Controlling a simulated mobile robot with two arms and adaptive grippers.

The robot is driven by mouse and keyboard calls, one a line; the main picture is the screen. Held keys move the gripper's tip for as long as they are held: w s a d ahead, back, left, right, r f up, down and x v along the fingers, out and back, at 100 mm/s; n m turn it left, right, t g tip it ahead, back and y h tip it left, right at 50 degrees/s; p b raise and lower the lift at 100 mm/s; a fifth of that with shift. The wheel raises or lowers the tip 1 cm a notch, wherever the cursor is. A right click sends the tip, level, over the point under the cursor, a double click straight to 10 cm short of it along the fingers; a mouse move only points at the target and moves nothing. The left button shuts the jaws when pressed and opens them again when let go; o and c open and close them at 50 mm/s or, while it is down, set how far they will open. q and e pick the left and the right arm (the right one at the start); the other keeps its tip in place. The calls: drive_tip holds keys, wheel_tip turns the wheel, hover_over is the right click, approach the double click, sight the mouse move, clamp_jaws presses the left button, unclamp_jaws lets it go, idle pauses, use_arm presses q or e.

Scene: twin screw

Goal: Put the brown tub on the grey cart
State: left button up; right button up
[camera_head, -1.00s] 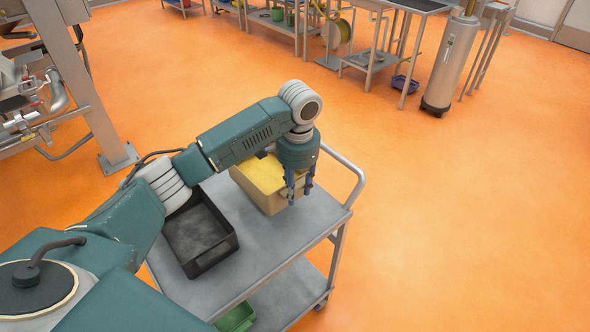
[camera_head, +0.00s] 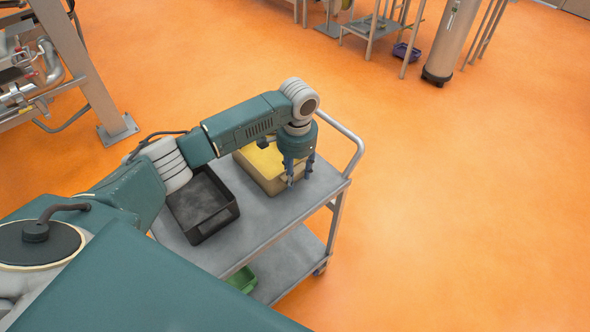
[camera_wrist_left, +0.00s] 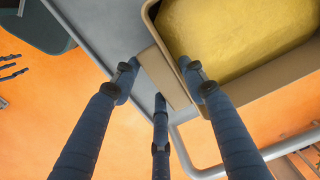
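The brown tub (camera_head: 270,184), filled with something yellow, stands upright on the grey cart's top (camera_head: 267,213), toward its far end. In the left wrist view the tub (camera_wrist_left: 165,79) fills the upper right, with its rim and outer wall showing. My left gripper (camera_head: 300,179) points down at the tub's right-hand corner. In the wrist view its fingers (camera_wrist_left: 157,82) are spread apart, one over the tub's rim and the others outside its wall. Nothing is visibly clamped between them. Whether a finger touches the tub is not clear. My right gripper is not in view.
A black crate (camera_head: 212,228) sits beside the tub on the cart. A green bin (camera_head: 242,280) is on the lower shelf. The cart's handle (camera_head: 352,145) rises close to my gripper. Orange floor to the right is clear; a metal cylinder (camera_head: 448,45) stands farther off.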

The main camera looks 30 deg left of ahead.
use_arm(q)
drive_tip(key=shift+o, duration=0.4)
drive_tip(key=shift+r, duration=0.2)
wheel_tip(320, 180, up, 12)
drive_tip(key=b, duration=0.1)
drive_tip(key=shift+d+b, duration=0.25)
drive_tip(key=shift+b, duration=0.1)
drive_tip(key=shift+s, duration=0.1)
